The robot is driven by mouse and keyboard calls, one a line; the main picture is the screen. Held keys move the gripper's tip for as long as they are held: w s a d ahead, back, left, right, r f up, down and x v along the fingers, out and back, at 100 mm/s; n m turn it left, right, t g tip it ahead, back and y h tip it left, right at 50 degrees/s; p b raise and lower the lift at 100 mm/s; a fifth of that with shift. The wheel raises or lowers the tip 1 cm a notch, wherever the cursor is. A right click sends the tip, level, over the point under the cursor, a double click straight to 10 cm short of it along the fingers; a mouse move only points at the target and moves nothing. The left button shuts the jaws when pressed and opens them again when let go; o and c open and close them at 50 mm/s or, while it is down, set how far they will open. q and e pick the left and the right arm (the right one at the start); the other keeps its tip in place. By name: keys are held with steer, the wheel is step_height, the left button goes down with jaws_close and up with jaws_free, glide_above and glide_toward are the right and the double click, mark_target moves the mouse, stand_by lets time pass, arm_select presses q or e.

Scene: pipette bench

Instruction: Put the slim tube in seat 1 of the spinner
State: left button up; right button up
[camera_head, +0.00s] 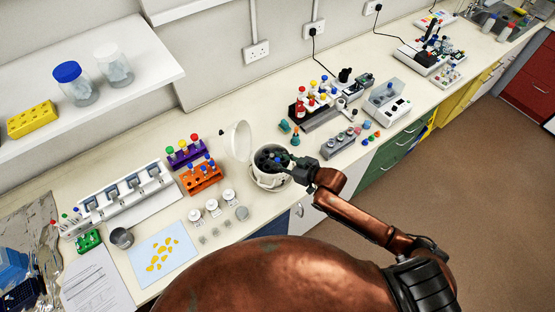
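The spinner (268,183) is a small white round machine in the middle of the bench. Its lid (238,141) stands open at its left, and its bowl (263,154) is dark inside. My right gripper (287,166) reaches in from the right, with its dark fingers over the right part of the bowl. Small blue and green spots show near the fingers and in the bowl. I cannot tell whether one is the slim tube, nor which seat is seat 1. The fingers are too small and dark to tell open from shut. My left gripper is out of view.
Purple (187,155) and orange (202,177) tube racks stand left of the spinner, with small jars (228,197) in front. A grey rack (340,143) and a rack of red tubes (314,108) stand to the right. Bare bench lies behind the lid.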

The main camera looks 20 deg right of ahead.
steer(key=shift+o, duration=0.4)
steer(key=shift+s+d, duration=0.15)
steer(key=shift+s, duration=0.05)
steer(key=v, duration=1.1)
steer(key=shift+s+d, duration=0.2)
steer(key=shift+s, duration=0.05)
steer(key=shift+r, duration=0.1)
